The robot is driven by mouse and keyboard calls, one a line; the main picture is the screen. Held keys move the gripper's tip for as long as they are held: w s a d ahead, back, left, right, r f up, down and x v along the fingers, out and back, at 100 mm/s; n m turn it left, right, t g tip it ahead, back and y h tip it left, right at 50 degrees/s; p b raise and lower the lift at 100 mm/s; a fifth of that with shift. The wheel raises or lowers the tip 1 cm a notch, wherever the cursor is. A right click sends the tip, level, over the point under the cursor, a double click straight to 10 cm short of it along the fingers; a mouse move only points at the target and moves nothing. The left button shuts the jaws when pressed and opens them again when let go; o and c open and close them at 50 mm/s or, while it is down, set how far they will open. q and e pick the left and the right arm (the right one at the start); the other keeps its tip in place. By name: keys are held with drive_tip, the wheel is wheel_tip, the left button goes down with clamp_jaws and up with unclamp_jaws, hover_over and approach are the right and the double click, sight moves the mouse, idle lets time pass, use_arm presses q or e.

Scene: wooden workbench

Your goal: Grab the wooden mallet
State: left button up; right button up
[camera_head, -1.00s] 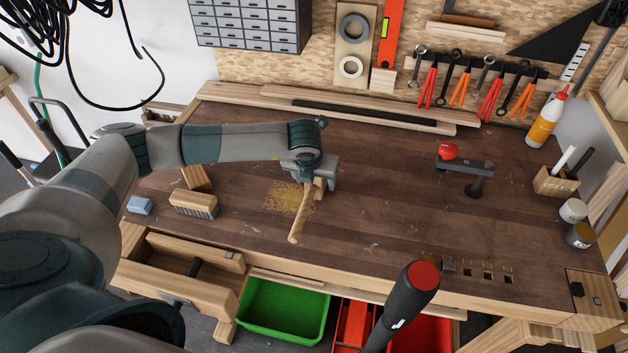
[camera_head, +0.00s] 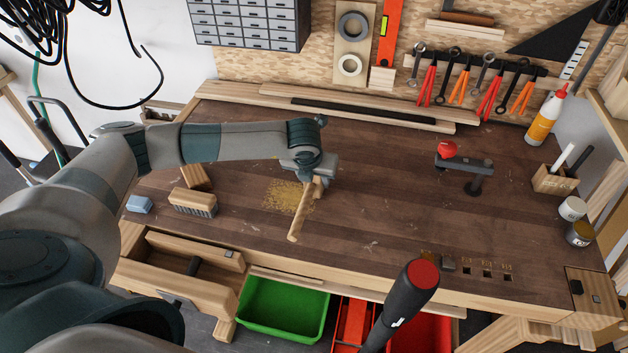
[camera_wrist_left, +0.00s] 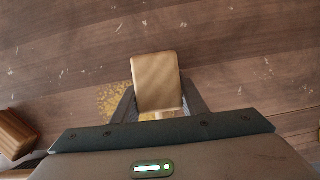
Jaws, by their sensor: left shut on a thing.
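The wooden mallet's pale handle (camera_head: 299,217) shows in the head view, pointing toward the bench's front edge from beneath my left gripper (camera_head: 317,184). In the left wrist view the mallet's block-shaped head (camera_wrist_left: 156,80) sits between the two dark fingers of my left gripper (camera_wrist_left: 158,108). The left gripper is shut on the mallet near where handle and head meet. The gripper and wrist hide most of the head in the head view. I cannot tell whether the mallet is clear of the bench. My right gripper is not in view.
A brush (camera_head: 193,203), a wood block (camera_head: 196,177) and a blue block (camera_head: 139,204) lie left of the mallet on the workbench (camera_head: 390,200). Sawdust (camera_head: 284,196) lies around it. A black clamp with a red knob (camera_head: 464,166) stands right. The bench middle is clear.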

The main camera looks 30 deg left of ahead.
use_arm(q)
drive_tip(key=shift+r, duration=0.15)
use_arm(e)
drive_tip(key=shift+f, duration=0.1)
